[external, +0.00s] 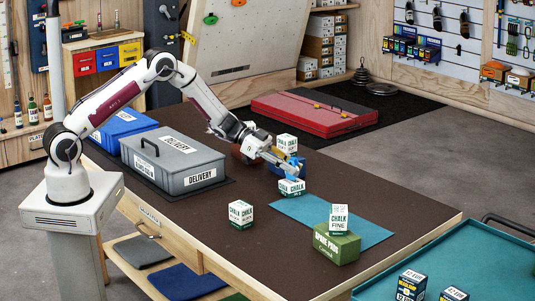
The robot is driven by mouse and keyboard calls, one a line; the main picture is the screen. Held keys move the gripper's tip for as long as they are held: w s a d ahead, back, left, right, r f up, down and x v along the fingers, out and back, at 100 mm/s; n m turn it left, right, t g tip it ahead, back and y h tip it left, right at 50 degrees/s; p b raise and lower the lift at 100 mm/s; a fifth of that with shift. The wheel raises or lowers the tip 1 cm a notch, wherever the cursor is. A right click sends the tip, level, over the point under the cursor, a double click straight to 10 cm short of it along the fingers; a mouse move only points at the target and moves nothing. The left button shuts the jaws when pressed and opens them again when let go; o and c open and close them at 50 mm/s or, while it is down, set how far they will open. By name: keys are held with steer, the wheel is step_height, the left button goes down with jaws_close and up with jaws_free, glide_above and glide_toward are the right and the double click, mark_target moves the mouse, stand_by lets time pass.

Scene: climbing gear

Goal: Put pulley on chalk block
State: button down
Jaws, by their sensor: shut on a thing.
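My gripper (291,175) is over the table, just above a white and green chalk block (291,188). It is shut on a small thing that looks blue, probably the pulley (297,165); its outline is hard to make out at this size. I cannot tell whether the held thing touches the block's top. Other chalk blocks stand at the front (240,215), behind my gripper (287,143), and on a green box (339,220).
A grey delivery case (172,160) and a blue case (122,122) stand at the table's left. The green box (336,245) is near the front right, by a flat teal mat (315,208). A teal tray with dark boxes (475,255) is beyond the right edge. The table's front middle is mostly clear.

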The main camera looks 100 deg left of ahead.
steer(key=shift+f, duration=0.35)
steer(key=c, duration=1.8)
jaws_free()
steer(key=shift+r, duration=0.4)
steer(key=shift+s+a+r, duration=0.1)
steer(key=shift+s+r, duration=0.05)
steer(key=shift+r, duration=0.05)
steer(key=v, duration=1.1)
steer(key=shift+s+a, duration=0.1)
steer(key=shift+s, duration=0.2)
steer(key=shift+r, duration=0.1)
